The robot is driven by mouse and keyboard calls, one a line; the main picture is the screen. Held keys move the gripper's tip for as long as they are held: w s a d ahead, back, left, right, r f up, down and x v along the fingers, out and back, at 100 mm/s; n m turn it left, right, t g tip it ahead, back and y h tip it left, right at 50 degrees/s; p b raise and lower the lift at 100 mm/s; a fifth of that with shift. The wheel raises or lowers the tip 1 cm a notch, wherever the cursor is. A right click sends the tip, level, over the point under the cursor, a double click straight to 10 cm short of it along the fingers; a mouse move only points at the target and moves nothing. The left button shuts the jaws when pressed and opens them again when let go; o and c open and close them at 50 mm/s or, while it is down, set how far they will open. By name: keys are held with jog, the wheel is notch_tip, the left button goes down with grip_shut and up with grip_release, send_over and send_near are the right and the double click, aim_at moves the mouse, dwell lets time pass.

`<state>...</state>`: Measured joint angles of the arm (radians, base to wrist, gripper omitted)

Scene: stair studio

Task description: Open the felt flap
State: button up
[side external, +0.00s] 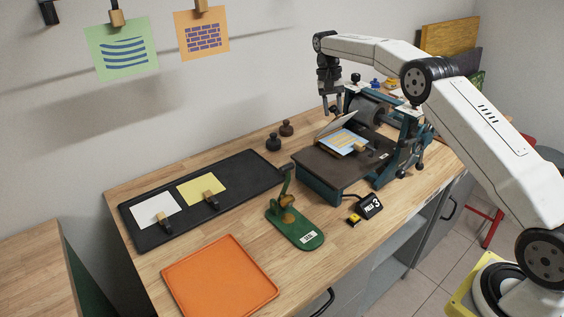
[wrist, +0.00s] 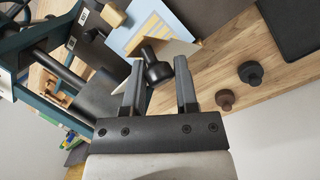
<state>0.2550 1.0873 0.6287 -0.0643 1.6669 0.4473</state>
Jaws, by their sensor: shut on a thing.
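The felt flap (side external: 336,123), a pale sheet, is tilted up above the dark bed (side external: 322,163) of a small press. Its edge also shows beyond my fingers in the wrist view (wrist: 178,47). My gripper (side external: 332,112) is at the raised flap on the side by the wall. In the wrist view my two fingers (wrist: 158,68) are shut on a black knob (wrist: 157,72), which appears to be the flap's handle. A blue and yellow print (side external: 343,143) lies on the bed under the flap, with a wooden-handled clip (side external: 360,147) at its edge.
The press roller (side external: 368,108) and teal frame stand close to the right of the flap. Two dark knobs (side external: 273,142) stand on the bench behind the bed. A black tray (side external: 240,170), green stand (side external: 305,236) and orange tray (side external: 220,277) lie left and front.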

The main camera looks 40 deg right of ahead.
jog(key=shift+w+a+f, duration=0.15)
jog(key=shift+w+a, duration=0.05)
jog(key=shift+w, duration=0.45)
jog(key=shift+w+r, duration=0.2)
jog(key=shift+r, duration=0.05)
jog(key=o, duration=1.2)
jog(key=shift+c, duration=0.2)
jog(key=shift+d+r, duration=0.1)
jog(key=shift+d+r, duration=0.1)
jog(key=shift+r, duration=0.05)
